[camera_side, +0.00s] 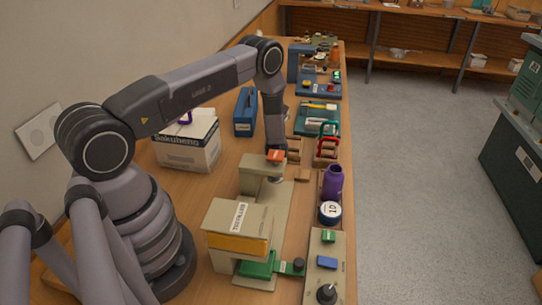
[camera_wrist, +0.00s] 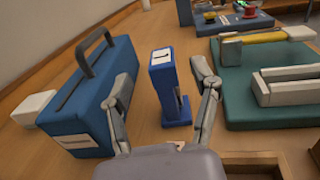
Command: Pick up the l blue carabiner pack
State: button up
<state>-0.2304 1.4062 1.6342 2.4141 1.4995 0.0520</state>
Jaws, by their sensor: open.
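The blue carabiner pack (camera_wrist: 165,72) stands upright on the wooden bench in the wrist view. It has a white label with one dark character near its top. My gripper (camera_wrist: 163,80) is open, with one finger on each side of the pack in the picture. Clear gaps show between the fingers and the pack, and I cannot tell how deep it is between them. In the side view my arm reaches down beyond the beige machine, and the pack and fingertips are not clearly visible there.
A blue toolbox (camera_wrist: 85,100) with a raised handle stands close left of the pack. A teal board (camera_wrist: 245,105) with a hammer (camera_wrist: 265,38) and pale blocks lies to the right. The side view shows a white box (camera_side: 188,145), a beige machine (camera_side: 240,225) and a purple bottle (camera_side: 332,182).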

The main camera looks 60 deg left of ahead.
jog(key=shift+f+m, duration=0.3)
jog(key=shift+f, duration=0.25)
jog(key=shift+w+a+f, duration=0.1)
jog(key=shift+w+a, duration=0.05)
jog(key=shift+w, duration=0.15)
jog(key=x, duration=0.6)
jog(key=shift+w+a+f, duration=0.1)
jog(key=shift+w+a, duration=0.1)
jog(key=shift+a, duration=0.1)
grip_shut()
